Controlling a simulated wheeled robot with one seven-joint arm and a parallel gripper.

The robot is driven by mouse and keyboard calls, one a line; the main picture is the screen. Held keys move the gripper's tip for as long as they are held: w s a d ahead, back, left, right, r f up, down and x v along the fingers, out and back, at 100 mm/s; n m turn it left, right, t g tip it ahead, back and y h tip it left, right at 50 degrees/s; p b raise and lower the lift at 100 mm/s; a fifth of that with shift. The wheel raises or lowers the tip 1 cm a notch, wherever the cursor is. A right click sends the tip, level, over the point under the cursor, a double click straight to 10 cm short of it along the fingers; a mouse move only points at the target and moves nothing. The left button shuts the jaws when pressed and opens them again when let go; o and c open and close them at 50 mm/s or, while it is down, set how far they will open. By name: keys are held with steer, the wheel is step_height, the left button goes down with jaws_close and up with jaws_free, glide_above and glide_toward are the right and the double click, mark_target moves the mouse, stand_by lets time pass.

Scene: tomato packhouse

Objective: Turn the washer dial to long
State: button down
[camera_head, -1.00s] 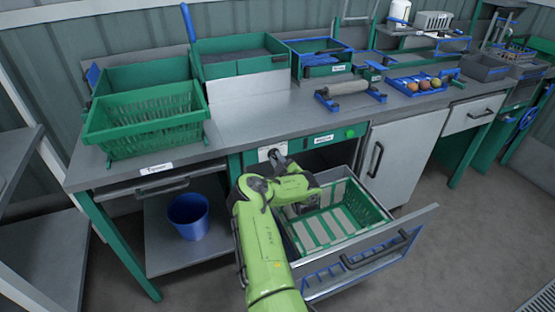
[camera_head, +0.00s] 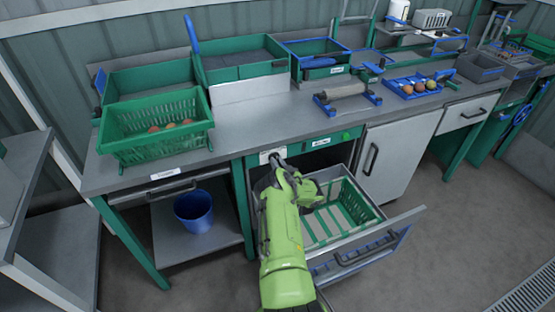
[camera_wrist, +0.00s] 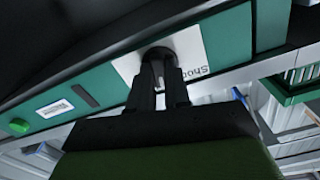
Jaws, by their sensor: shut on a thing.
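The washer dial (camera_wrist: 158,52) is a dark round knob on a white plate (camera_wrist: 190,52) on the green front panel. Part of a word, "Sho", shows upside down on the plate in the wrist view; the rest is hidden. My gripper (camera_wrist: 160,72) is shut on the dial, its two dark fingers on either side. In the head view, my gripper (camera_head: 276,161) is at the white plate (camera_head: 265,156) under the worktop edge and hides most of the dial. I cannot tell which setting the dial points to.
An open drawer (camera_head: 398,222) with a green crate inside stands right of my arm. A green button (camera_head: 346,136) and a label are on the same panel. A green basket (camera_head: 155,150) of tomatoes stands on the worktop. A blue bucket (camera_head: 195,212) is below left.

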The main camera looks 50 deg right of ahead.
steer(key=m+p, duration=0.1)
steer(key=m, duration=0.4)
steer(key=shift+f+m, duration=0.1)
steer(key=shift+m, duration=0.2)
stand_by(0.4)
steer(key=c, duration=1.1)
jaws_free()
